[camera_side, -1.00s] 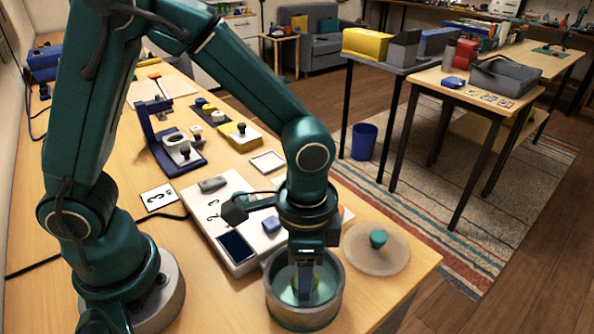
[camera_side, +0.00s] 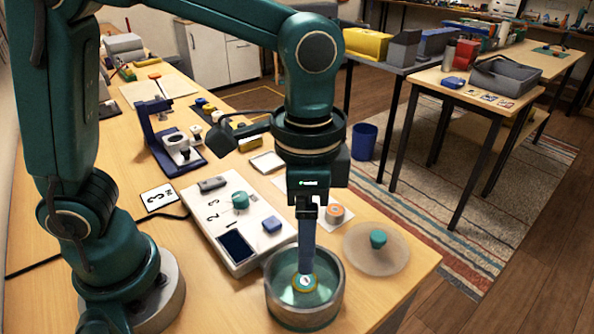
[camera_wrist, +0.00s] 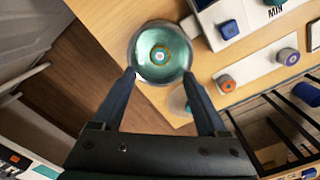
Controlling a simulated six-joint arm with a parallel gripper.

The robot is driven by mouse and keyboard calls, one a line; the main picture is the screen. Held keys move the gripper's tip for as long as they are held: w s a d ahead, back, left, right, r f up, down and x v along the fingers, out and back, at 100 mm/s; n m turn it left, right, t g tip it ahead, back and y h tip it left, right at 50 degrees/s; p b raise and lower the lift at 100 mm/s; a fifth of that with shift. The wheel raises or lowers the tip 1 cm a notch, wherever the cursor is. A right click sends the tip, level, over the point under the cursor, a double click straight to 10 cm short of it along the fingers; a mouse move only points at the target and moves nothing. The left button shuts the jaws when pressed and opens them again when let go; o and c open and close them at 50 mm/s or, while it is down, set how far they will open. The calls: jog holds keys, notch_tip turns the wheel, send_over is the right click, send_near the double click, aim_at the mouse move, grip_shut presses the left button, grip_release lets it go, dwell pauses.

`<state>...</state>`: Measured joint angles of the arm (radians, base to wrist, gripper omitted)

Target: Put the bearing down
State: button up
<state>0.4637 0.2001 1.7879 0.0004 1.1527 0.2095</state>
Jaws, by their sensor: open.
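The bearing (camera_side: 305,284) is a small ring with a tan rim and pale centre. It lies flat on the bottom of a round, green-lined bowl (camera_side: 304,317) near the front of the table. In the wrist view the bearing (camera_wrist: 160,55) sits at the middle of the bowl's floor. My gripper (camera_side: 307,270) is above the bowl, pointing straight down. In the wrist view its two fingers (camera_wrist: 159,74) are spread apart with nothing between them. The side view shows the fingers almost in line, so their gap is hidden there.
A round translucent lid (camera_side: 366,262) with a green knob lies right of the bowl. A white numbered panel (camera_side: 228,212) with a dark screen is behind-left. An orange-topped round part (camera_side: 335,214) stands behind the bowl. The table edge is close on the right.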

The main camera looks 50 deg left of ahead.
jog(key=s+a+r+n+t, duration=0.1)
jog(key=s+a+n+t, duration=0.1)
jog(key=a+n, duration=0.2)
jog(key=s+a+r+n+t, duration=0.2)
jog(key=s+a+n+t, duration=0.1)
jog(key=a, duration=0.4)
jog(key=shift+r+n+t, duration=0.25)
jog(key=shift+n+t, duration=0.05)
jog(key=shift+n, duration=0.1)
